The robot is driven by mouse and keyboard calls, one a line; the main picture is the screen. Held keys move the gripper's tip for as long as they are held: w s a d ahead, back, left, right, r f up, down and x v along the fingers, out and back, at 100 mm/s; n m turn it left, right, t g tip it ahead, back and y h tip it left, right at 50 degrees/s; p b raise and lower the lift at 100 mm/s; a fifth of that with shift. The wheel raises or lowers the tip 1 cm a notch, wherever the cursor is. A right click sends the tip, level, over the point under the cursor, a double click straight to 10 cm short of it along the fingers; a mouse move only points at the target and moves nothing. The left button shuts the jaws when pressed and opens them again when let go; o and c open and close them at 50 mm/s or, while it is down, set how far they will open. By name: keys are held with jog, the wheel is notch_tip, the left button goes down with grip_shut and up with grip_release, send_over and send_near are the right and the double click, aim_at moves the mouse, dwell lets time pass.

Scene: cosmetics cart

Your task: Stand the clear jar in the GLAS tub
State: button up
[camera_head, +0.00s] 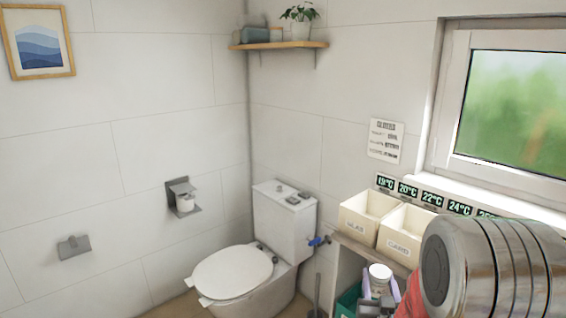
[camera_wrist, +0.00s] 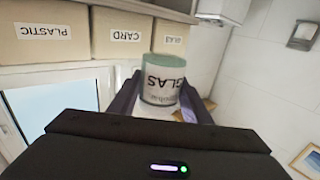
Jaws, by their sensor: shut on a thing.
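The clear jar (camera_wrist: 163,82), greenish at one end with a dark GLAS label, is between the fingers of my gripper (camera_wrist: 161,100) in the wrist view. My gripper is shut on it. The wrist view appears upside down. The GLAS tub (camera_wrist: 173,37) is cream-coloured and lies beyond the jar there; the jar looks apart from it. In the head view the GLAS tub (camera_head: 359,226) is the left one of the visible tubs, its mouth open upward.
The CARD tub (camera_head: 401,245) stands right beside the GLAS tub; the PLASTIC tub (camera_wrist: 55,33) is past it. The window (camera_head: 515,105) is behind the tubs; a toilet (camera_head: 240,272) stands left.

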jog(key=a+n+y, duration=0.2)
jog(key=a+y, duration=0.1)
jog(key=a, duration=0.8)
jog(key=shift+w+f, duration=0.3)
jog(key=shift+w, duration=0.15)
jog(key=shift+d, duration=0.1)
jog(key=d+h, duration=0.1)
jog(key=d, duration=0.3)
jog(key=d+m, duration=0.1)
jog(key=d, duration=0.3)
jog(key=d+r+m+h, duration=0.1)
jog(key=d, duration=0.3)
jog(key=shift+d+r+h, duration=0.1)
jog(key=shift+d+h, duration=0.1)
jog(key=shift+h, duration=0.1)
jog(key=s+d+r+m+g+h, duration=0.1)
jog(key=s+d, duration=0.5)
jog(key=d, duration=0.6)
jog(key=s+d+r+m+g+h, duration=0.1)
jog(key=s+d+h, duration=0.3)
jog(key=d, duration=0.8)
jog(key=s+d+r+m+g+h, duration=0.1)
jog(key=s+d+m+h, duration=0.2)
jog(key=s+d, duration=0.5)
jog(key=d, duration=0.4)
jog(key=shift+r, duration=0.3)
jog(key=shift+m+g, duration=0.3)
